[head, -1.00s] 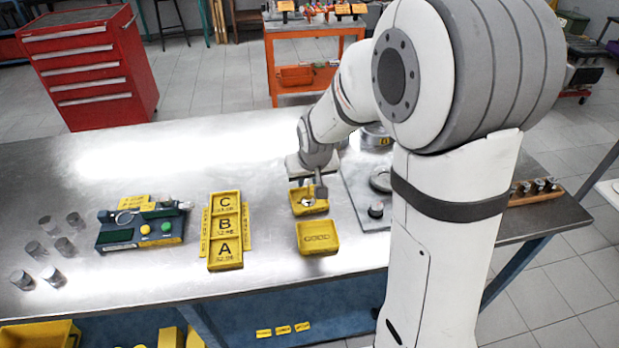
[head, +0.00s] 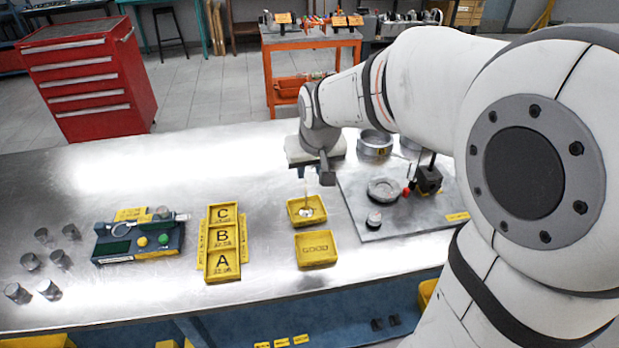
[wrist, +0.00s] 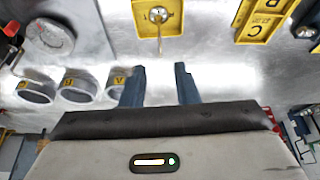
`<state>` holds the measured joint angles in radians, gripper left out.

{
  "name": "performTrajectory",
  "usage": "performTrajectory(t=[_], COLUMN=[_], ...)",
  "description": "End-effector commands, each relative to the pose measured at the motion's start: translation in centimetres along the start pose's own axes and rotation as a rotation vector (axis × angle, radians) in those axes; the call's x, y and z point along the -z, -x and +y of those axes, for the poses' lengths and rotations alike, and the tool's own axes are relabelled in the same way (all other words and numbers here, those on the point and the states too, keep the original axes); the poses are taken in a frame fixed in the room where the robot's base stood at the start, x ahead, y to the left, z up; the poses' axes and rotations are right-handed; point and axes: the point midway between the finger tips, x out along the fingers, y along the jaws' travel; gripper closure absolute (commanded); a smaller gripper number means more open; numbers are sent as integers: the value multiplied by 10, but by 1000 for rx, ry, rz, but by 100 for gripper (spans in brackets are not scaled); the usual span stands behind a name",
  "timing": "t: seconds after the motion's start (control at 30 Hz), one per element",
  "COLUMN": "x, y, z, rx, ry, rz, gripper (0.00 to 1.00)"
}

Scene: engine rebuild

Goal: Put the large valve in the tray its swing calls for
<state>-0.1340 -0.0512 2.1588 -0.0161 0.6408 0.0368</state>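A silver valve (head: 306,212) is in the rear yellow tray (head: 293,220), with its head down in the tray and its thin stem pointing up. The tray (wrist: 142,22) and the valve's stem (wrist: 160,45) also show in the wrist view. This tray's marking is not readable. The yellow tray marked GOOD (head: 317,258) is in front of it, empty. My gripper (wrist: 161,72) is open, its two blue fingers apart with nothing between them. It is above and behind the rear tray, apart from the valve.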

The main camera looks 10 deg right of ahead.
Motion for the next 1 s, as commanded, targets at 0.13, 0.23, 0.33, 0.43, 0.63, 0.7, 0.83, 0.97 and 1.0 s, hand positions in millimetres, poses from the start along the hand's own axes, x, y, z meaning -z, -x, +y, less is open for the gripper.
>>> performTrajectory(t=[0.13, 0.23, 0.33, 0.43, 0.63, 0.7, 0.83, 0.97, 1.0], x=[-3, -20, -55, -97, -161, -173, -180, -180, -180], y=[13, 25, 42, 56, 70, 72, 72, 72, 72], z=[1, 7, 17, 26, 34, 37, 37, 37, 37], rx=[-1, -6, -15, -25, -36, -37, -38, -37, -37], ry=[-2, -13, -34, -58, -95, -101, -104, -104, -104], rz=[-1, -12, -38, -69, -121, -132, -139, -139, -139], gripper=[72, 72, 72, 72, 72, 72, 72, 72, 72])
